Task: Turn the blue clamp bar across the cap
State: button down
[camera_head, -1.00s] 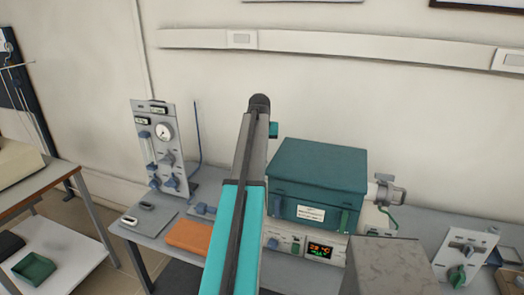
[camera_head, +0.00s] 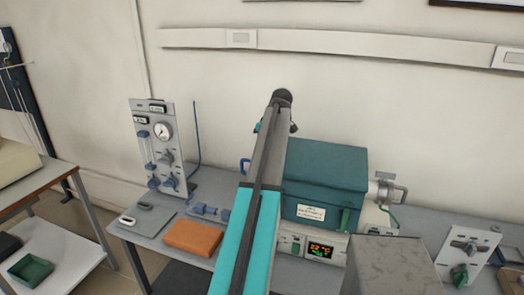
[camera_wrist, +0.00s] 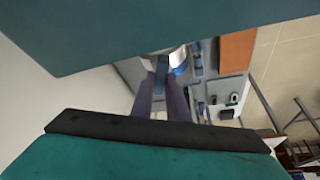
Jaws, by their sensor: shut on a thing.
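In the wrist view, my gripper (camera_wrist: 160,97) has its two dark fingers closed around a blue bar (camera_wrist: 161,70), which looks like the clamp bar. A pale, round part, perhaps the cap (camera_wrist: 177,53), shows just beyond the fingertips, partly hidden. A blue curved handle (camera_wrist: 181,69) is beside it. The bar's angle across the cap cannot be told. In the head view, my arm hides the gripper and the bar. A blue handle (camera_head: 245,166) shows at the left end of the teal furnace (camera_head: 325,175).
An orange slab (camera_head: 190,237) lies on the bench left of my arm. A gauge panel (camera_head: 158,148) stands behind it. A grey block (camera_head: 385,262) and a valve panel (camera_head: 466,252) are on the right. The furnace's right end has a metal fitting (camera_head: 385,190).

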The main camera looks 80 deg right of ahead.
jog(key=n+y, duration=0.1)
jog(key=n, duration=0.1)
jog(key=s+n+b, duration=0.1)
jog(key=n, duration=0.2)
jog(key=shift+d+t+y, duration=0.15)
jog(key=shift+t+y, duration=0.25)
jog(key=shift+w, duration=0.1)
jog(key=c, duration=1.7)
grip_release()
jog(key=shift+r, duration=0.1)
jog(key=shift+w, duration=0.1)
jog(key=shift+b+v, duration=0.55)
jog(key=shift+v, duration=0.25)
jog(key=b+v, duration=0.1)
jog(key=v, duration=1.1)
jog(key=shift+d, duration=0.1)
